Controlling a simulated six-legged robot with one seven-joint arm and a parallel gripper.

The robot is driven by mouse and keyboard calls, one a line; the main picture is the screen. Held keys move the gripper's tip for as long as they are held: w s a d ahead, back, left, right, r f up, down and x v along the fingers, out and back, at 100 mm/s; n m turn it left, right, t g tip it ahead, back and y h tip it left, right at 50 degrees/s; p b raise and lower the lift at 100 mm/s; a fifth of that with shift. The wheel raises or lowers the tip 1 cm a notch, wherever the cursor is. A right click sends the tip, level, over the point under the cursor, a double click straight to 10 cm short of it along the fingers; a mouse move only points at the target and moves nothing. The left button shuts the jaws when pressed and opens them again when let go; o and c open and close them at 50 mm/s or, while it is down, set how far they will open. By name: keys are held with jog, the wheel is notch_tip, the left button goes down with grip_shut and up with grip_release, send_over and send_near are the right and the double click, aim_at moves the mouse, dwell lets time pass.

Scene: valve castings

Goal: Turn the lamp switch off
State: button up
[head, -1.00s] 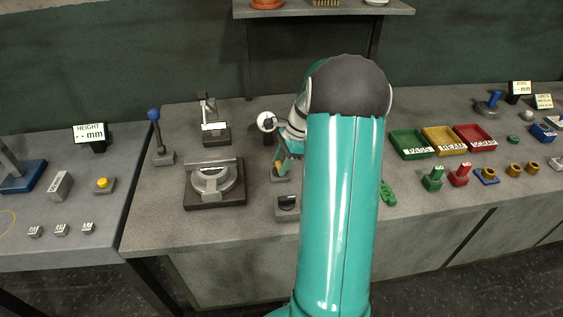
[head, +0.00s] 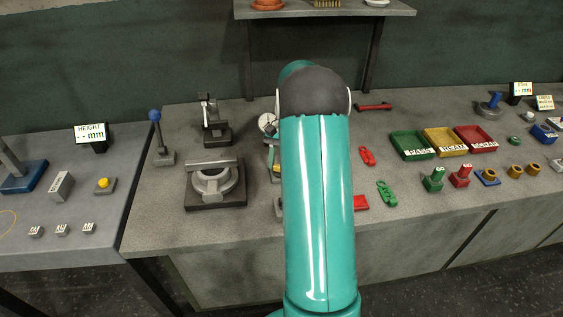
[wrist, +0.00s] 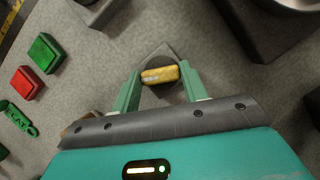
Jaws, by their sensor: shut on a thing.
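In the wrist view, my gripper (wrist: 161,88) has its two green fingers on either side of a small yellow bar-shaped knob (wrist: 160,74) and is shut on it. The knob sits on a dark round part of a grey block (wrist: 163,52). It looks like a turn switch, and the knob lies almost crosswise in the picture. I cannot read its marking or see a lamp that I can be sure of.
In the wrist view, a green block (wrist: 45,53), a red block (wrist: 27,83) and a green tag (wrist: 18,117) lie left. In the head view, a ring fixture (head: 215,202), a blue-knobbed lever (head: 155,130) and a dial gauge (head: 267,122) stand left of my arm; coloured trays (head: 412,157) stand right.

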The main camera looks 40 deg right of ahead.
jog(key=n+g+h, duration=0.1)
jog(key=n, duration=0.4)
jog(key=shift+w, duration=0.1)
jog(key=shift+n+h, duration=0.3)
jog(key=shift+n, duration=0.1)
jog(key=o, duration=1)
jog(key=v, duration=1.3)
jog(key=shift+w+r, duration=0.3)
jog(key=shift+w, duration=0.1)
